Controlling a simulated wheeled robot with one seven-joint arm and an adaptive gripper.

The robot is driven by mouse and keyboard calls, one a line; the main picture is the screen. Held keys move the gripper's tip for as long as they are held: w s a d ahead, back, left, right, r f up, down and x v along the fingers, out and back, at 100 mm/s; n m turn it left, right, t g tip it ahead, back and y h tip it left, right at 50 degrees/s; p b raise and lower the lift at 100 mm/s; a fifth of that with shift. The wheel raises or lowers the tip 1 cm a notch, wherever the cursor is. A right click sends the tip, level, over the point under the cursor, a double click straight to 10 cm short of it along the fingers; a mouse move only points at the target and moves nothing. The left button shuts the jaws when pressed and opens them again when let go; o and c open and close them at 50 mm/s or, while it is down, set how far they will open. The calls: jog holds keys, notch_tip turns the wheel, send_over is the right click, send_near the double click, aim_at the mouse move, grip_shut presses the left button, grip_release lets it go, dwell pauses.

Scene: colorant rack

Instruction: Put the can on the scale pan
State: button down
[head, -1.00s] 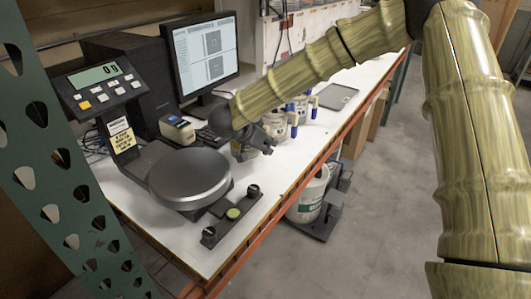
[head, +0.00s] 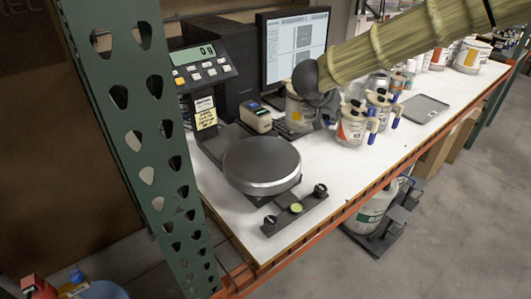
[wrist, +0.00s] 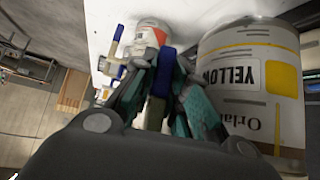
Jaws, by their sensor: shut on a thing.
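The can (head: 297,112), pale with a yellow label patch, is on the bench's far side, right of and behind the scale pan (head: 258,162). It also shows close by in the wrist view (wrist: 250,85), upside down, with "YELLOW" on its label. My gripper (head: 322,108) is at the can's right side. Its teal fingers (wrist: 157,100) are shut on an upright bar beside the can, which looks like its handle. I cannot tell whether the can's base touches the bench. The scale pan is a round, dark, empty disc; its display (head: 193,53) reads 0 g.
Two cans with blue handles, one with a red label (head: 352,123) and another (head: 378,107), stand right of my gripper. A small box-like device (head: 256,118) sits behind the pan. A knobbed bar (head: 294,210) lies in front. A green perforated post (head: 140,120) rises at left.

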jog(key=s+a+r+n+t+y+p, duration=0.1)
jog(key=a+r+n+y, duration=0.2)
jog(key=a+n, duration=0.15)
jog(key=s+a+n+g+y+p, duration=0.15)
jog(key=s+a+n+y, duration=0.3)
jog(key=s, duration=0.45)
jog(key=s+a+n+y+p, duration=0.2)
jog(key=s+a+n+y, duration=0.1)
jog(key=s+a+n, duration=0.4)
jog(key=shift+m, duration=0.6)
jog(key=shift+w+d+f+p, duration=0.55)
jog(key=shift+w+f+p, duration=0.6)
jog(key=shift+w, duration=1.3)
jog(key=shift+w+d+f+p, duration=0.65)
jog(key=shift+w+p, duration=0.95)
jog(key=shift+w, duration=0.85)
jog(key=shift+w+d+f+p, duration=0.45)
jog(key=shift+w+f+p, duration=0.7)
jog(key=shift+w, duration=1.3)
jog(key=shift+r, duration=0.1)
jog(key=c, duration=1.4)
grip_release()
jog(key=shift+r, duration=0.15)
